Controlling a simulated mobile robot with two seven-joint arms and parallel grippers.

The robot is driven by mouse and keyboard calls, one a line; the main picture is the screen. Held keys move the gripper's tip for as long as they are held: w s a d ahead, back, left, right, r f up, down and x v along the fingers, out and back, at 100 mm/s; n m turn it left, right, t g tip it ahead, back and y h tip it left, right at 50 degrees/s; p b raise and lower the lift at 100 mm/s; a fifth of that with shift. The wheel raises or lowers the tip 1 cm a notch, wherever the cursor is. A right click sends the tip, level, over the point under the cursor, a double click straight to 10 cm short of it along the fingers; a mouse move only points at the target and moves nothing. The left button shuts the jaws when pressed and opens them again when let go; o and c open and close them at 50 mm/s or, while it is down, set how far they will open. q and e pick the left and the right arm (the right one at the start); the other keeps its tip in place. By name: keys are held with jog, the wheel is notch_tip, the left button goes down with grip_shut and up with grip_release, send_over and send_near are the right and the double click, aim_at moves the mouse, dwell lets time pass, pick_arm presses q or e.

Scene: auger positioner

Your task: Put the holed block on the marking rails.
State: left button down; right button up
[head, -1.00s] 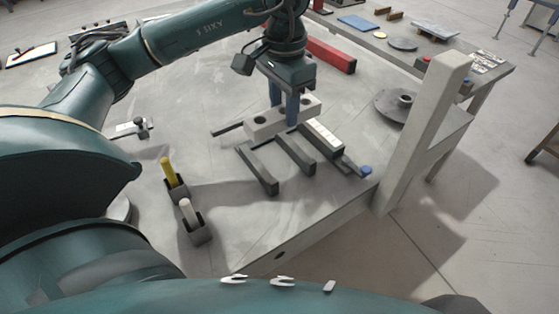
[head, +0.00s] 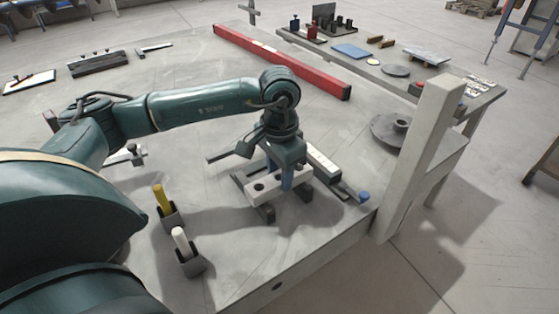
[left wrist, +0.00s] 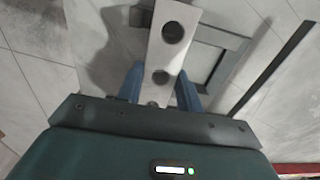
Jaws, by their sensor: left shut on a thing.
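The pale holed block (head: 268,195) is long, with dark round holes in its top. My left gripper (head: 288,180) is shut on it, with a blue finger on each side. The left wrist view also shows the block (left wrist: 173,32) between the fingers. The dark marking rails (head: 266,214) lie under and around the block, which runs across them and covers much of them. In the left wrist view a rail frame (left wrist: 216,55) shows to the right of the block. I cannot tell whether the block touches the rails. My right gripper is not in view.
A white-marked scale bar (head: 323,160) lies just behind the block, and a blue-knobbed piece (head: 364,196) sits to its right. Holders with a yellow marker (head: 161,197) and a white marker (head: 181,241) stand at the front left. A pale post (head: 423,145) rises at right.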

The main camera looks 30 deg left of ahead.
pick_arm(q)
jog(key=shift+f, duration=0.2)
jog(key=shift+f, duration=0.2)
jog(key=c, duration=0.9)
grip_release()
